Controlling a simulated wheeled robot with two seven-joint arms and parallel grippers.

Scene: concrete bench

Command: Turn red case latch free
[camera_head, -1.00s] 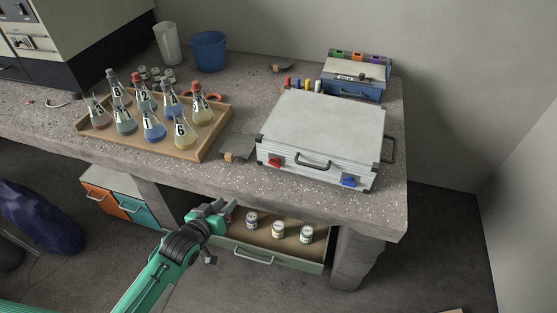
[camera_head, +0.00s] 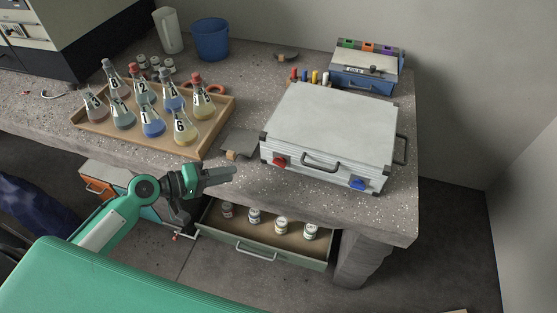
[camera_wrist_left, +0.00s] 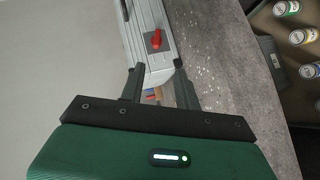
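The silver case (camera_head: 335,125) lies closed on the bench at the right. Its red latch (camera_head: 279,161) is on the front face, left of the handle (camera_head: 320,163); a blue latch (camera_head: 357,184) is on the right. My left gripper (camera_head: 226,174) is by the bench's front edge, left of the red latch and apart from it. In the left wrist view the red latch (camera_wrist_left: 155,40) shows beyond the two spread fingers (camera_wrist_left: 161,85), with nothing between them. The latch stands out from the case's side. My right gripper is not in view.
A wooden tray (camera_head: 208,137) of numbered flasks stands left of the case. A dark plate with a wooden block (camera_head: 232,155) lies between them. An open drawer (camera_head: 282,252) with several small jars is below. A blue box (camera_head: 365,72) stands behind the case.

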